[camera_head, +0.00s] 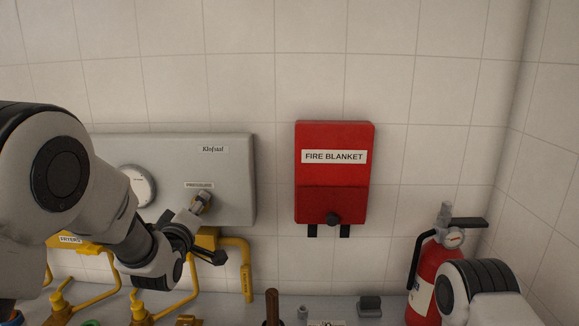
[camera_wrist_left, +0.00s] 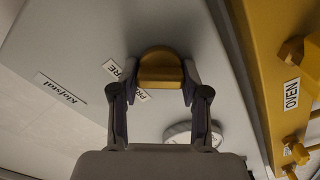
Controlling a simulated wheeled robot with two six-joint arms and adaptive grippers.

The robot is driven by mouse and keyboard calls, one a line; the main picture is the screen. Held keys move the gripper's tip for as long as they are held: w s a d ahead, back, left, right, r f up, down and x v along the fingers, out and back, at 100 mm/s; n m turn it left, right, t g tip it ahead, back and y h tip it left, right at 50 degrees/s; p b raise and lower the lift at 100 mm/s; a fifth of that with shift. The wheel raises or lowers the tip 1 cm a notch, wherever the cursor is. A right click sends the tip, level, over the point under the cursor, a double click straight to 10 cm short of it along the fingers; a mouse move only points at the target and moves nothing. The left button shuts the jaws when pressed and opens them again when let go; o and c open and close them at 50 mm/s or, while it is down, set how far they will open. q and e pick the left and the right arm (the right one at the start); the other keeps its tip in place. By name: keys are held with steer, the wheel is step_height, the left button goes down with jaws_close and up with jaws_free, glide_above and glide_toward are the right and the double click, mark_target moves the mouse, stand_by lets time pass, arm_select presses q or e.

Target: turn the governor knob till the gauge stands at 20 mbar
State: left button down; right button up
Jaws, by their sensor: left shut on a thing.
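The grey panel (camera_head: 234,152) marked "Klofstal" hangs on the tiled wall. It also fills much of the left wrist view (camera_wrist_left: 90,50). The governor knob (camera_wrist_left: 160,68) is a brass-yellow piece beside a partly covered label. In the head view the knob (camera_head: 206,195) shows just beyond my left gripper (camera_head: 201,204). In the wrist view my left gripper (camera_wrist_left: 160,80) has a finger on each side of the knob and is shut on it. The round white gauge (camera_head: 138,185) is partly behind my left arm; its reading is too small to tell. My right gripper is out of view.
Yellow gas pipes (camera_head: 247,270) run below the panel, near my left gripper. A red fire blanket box (camera_head: 334,190) hangs to the right. A red extinguisher (camera_head: 428,275) stands at far right, behind my right arm. Bare wall separates panel and box.

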arm_select(q)
steer(key=shift+c, duration=2)
jaws_free()
steer(key=s+b, duration=0.2)
steer(key=s, duration=0.5)
steer(key=s+a+f+m+g+b, duration=0.1)
steer(key=s+f+m+g, duration=0.2)
steer(key=f, duration=0.8)
steer(key=s+a+f+g, duration=0.1)
steer(key=s+f+g, duration=0.3)
steer(key=f, duration=0.8)
steer(key=s+a+f+m+g+b, duration=0.15)
steer(key=s+f, duration=0.35)
steer(key=f, duration=0.6)
steer(key=s+f+m+g, duration=0.1)
steer(key=s+f+g, duration=0.2)
steer(key=s, duration=0.6)
steer(key=s+f+m+g, duration=0.2)
steer(key=s+f+g, duration=0.1)
steer(key=s+f, duration=0.5)
steer(key=s+a+f+m+g, duration=0.1)
steer(key=s+f+m+g, duration=0.1)
steer(key=s+f, duration=0.3)
steer(key=s+g, duration=0.1)
steer(key=s, duration=0.3)
steer(key=shift+s+f, duration=0.25)
steer(key=shift+s, duration=0.15)
